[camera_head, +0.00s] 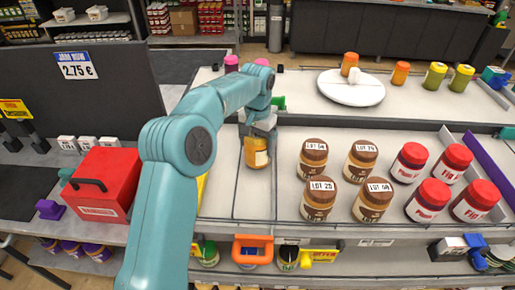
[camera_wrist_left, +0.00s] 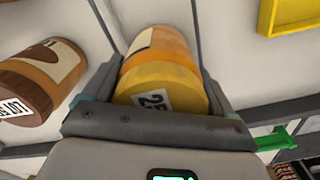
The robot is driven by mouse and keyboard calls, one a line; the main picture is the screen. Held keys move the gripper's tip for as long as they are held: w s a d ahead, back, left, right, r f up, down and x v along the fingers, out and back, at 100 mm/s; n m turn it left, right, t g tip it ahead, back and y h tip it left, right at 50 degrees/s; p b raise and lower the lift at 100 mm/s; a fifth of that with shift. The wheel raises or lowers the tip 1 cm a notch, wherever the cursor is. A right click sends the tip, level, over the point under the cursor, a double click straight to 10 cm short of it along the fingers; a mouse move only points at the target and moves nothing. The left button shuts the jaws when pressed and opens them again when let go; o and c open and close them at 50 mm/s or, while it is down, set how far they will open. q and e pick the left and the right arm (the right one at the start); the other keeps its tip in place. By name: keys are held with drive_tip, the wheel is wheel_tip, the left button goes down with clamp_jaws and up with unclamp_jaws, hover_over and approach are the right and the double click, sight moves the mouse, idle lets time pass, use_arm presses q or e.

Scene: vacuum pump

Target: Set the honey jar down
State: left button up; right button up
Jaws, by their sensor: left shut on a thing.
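The honey jar (camera_head: 255,156) is amber with a yellow-orange lid, and my left gripper (camera_head: 258,134) is shut on it. It is at the left part of the white shelf surface, left of the brown-lidded jars. In the left wrist view the jar (camera_wrist_left: 165,75) sits between the two fingers of the gripper (camera_wrist_left: 165,90), its numbered yellow lid toward the camera. I cannot tell whether its base touches the shelf. My right gripper is not in view.
Brown-lidded jars (camera_head: 314,152) and red-lidded jars (camera_head: 409,162) stand to the right. A red toolbox (camera_head: 103,185) is at the left. A round white turntable (camera_head: 351,90) holds an orange-lidded jar behind. The shelf strip around the honey jar is clear.

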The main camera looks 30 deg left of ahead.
use_arm(q)
drive_tip(key=shift+d+f, duration=0.25)
drive_tip(key=shift+f, duration=0.5)
drive_tip(key=shift+a+f, duration=0.15)
drive_tip(key=shift+f, duration=0.15)
drive_tip(key=o, duration=1.2)
